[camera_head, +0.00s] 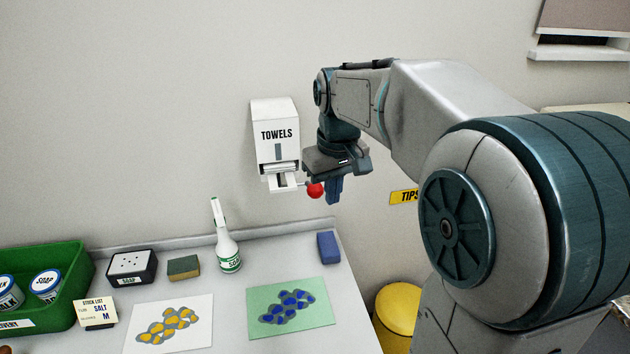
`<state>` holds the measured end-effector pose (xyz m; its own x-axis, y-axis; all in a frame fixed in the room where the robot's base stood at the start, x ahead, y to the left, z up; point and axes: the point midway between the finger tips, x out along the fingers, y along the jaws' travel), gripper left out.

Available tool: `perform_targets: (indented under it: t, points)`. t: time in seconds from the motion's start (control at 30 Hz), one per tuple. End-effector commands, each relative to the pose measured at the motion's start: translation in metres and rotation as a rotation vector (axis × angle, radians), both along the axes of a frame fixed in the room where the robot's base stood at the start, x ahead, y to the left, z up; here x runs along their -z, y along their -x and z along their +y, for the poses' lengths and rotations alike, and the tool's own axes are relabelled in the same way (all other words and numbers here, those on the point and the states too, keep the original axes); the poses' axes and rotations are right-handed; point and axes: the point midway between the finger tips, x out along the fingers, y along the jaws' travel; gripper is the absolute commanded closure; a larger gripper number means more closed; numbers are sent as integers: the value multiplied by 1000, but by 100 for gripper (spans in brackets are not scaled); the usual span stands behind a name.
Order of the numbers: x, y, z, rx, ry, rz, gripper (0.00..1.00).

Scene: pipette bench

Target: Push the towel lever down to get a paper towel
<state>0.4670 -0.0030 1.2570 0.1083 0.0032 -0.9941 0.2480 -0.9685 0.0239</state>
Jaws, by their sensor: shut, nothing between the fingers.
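The white towel dispenser (274,134), marked TOWELS, is fixed to the wall above the back of the bench. Its lever ends in a red ball (315,190) that sticks out at the lower right of the dispenser. A pale piece (285,182) shows at the dispenser's lower opening; I cannot tell whether it is paper. My gripper (334,196) points down just right of the red ball, with its fingers shut and empty. The ball looks close to the fingers, but I cannot tell whether they touch. My wrist is beside the dispenser's right side.
A yellow bin (398,310) stands right of the bench.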

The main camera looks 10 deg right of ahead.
Motion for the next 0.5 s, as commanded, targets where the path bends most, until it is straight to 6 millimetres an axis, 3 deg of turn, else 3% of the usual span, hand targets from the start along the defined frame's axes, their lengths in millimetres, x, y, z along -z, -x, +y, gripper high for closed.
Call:
perform_targets:
  t: [0.03, 0.3, 0.5]
  points:
    - [7, 20, 0, 22, -5, -23, 100]
    - [46, 112, 1, 146, -30, -138, 100]
    - [78, 158, 1, 212, -43, -200, 100]
